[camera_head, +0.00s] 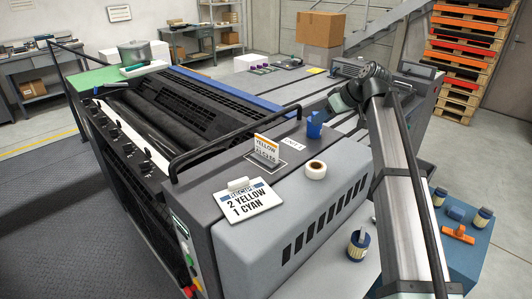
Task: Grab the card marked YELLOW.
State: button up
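The card marked YELLOW (266,147) is white with an orange top edge and a second, smaller line of text that I cannot read surely. It stands upright on the grey top of the press unit, at a dark-outlined patch beside a small label (293,143) that seems to read UNIT 1. My gripper (335,104) is behind and to the right of the card, beyond a blue object, and apart from the card. The fingers are small and dark here, so I cannot tell whether they are open or shut.
A sign (250,201) reading 2 YELLOW, 1 CYAN lies in front of the card. A black rail (215,143) runs at left. A blue side table (475,240) holds small jars.

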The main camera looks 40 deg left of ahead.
jog(key=s+a+r+n+h, duration=0.1)
jog(key=s+a+r+h, duration=0.15)
jog(key=s, duration=0.45)
jog(key=s+a+r+h, duration=0.15)
jog(key=s+a, duration=0.25)
jog(key=s, duration=0.4)
send_over(265, 157)
jog(key=d, duration=0.1)
jog(key=shift+t+y, duration=0.3)
jog(key=f, duration=0.7)
jog(key=shift+w+d+f, duration=0.15)
jog(key=shift+w+f, duration=0.05)
jog(key=shift+w, duration=0.05)
jog(key=shift+x, duration=2.6)
jog(key=shift+f, duration=0.25)
grip_shut()
